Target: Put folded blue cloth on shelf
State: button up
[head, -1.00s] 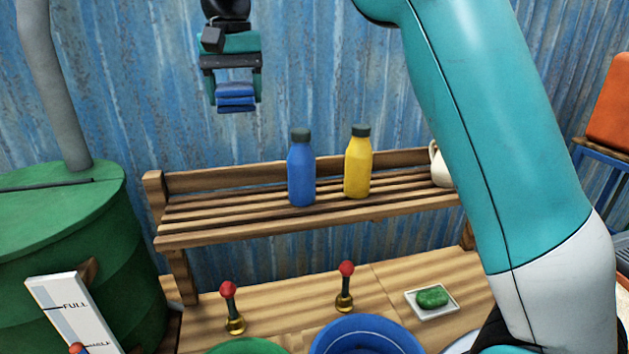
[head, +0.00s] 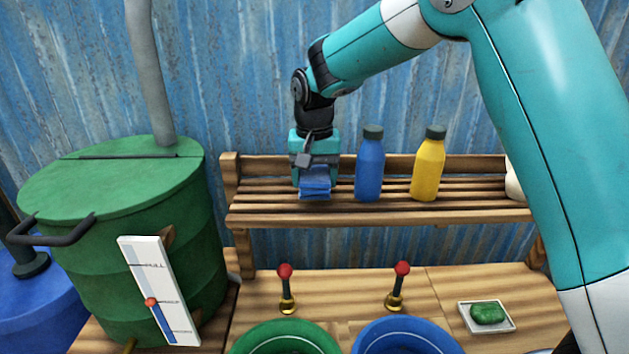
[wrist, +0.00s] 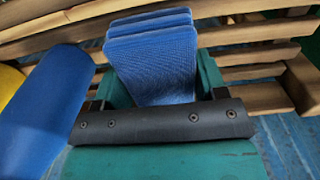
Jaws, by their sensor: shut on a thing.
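The folded blue cloth (head: 315,184) is held in my gripper (head: 314,182) at the left part of the slatted wooden shelf (head: 400,216). In the wrist view the cloth (wrist: 152,58) shows as a layered blue stack between the jaws, with shelf slats (wrist: 265,55) behind it. My gripper is shut on the cloth and points down. The cloth is at or just above the slats; I cannot tell whether it touches them.
A blue bottle (head: 370,165) stands close to the right of the cloth, with a yellow bottle (head: 428,166) beyond it. A white vessel (head: 514,180) is partly hidden by my arm. A green barrel (head: 120,235) stands at the left. Free slats lie between the yellow bottle and the vessel.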

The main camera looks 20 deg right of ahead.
jog(key=shift+f, duration=0.95)
jog(key=shift+f, duration=0.15)
jog(key=o, duration=0.9)
jog(key=shift+o, duration=0.2)
